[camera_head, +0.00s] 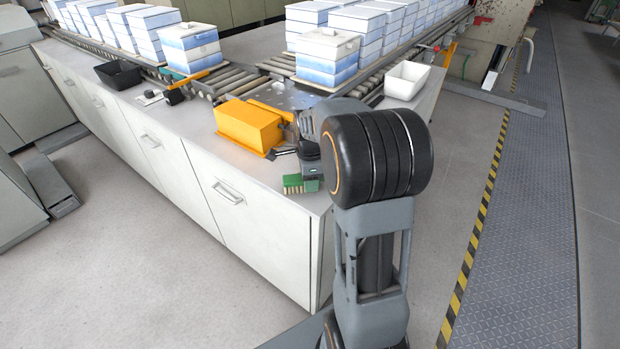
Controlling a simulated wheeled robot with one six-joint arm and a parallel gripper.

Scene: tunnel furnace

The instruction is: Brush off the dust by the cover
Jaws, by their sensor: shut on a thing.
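A green brush-like piece (300,184) with pale strips shows at the worktop's front right edge, right under the end of my arm. My gripper (312,168) is above the worktop, partly hidden by my arm's wrist, and is shut on this green piece. Its fingertips are not clear. An orange box-shaped cover (248,125) sits on the worktop just to the left of my gripper, with a small gap or light contact that I cannot tell apart. No dust can be made out at this size.
The white worktop cabinet (260,222) has a black bin (118,75) and a white bin (407,80) on it. Roller conveyors with stacked white-and-blue boxes (190,47) run behind. A yellow-black floor stripe (478,222) lies right; the floor in front is clear.

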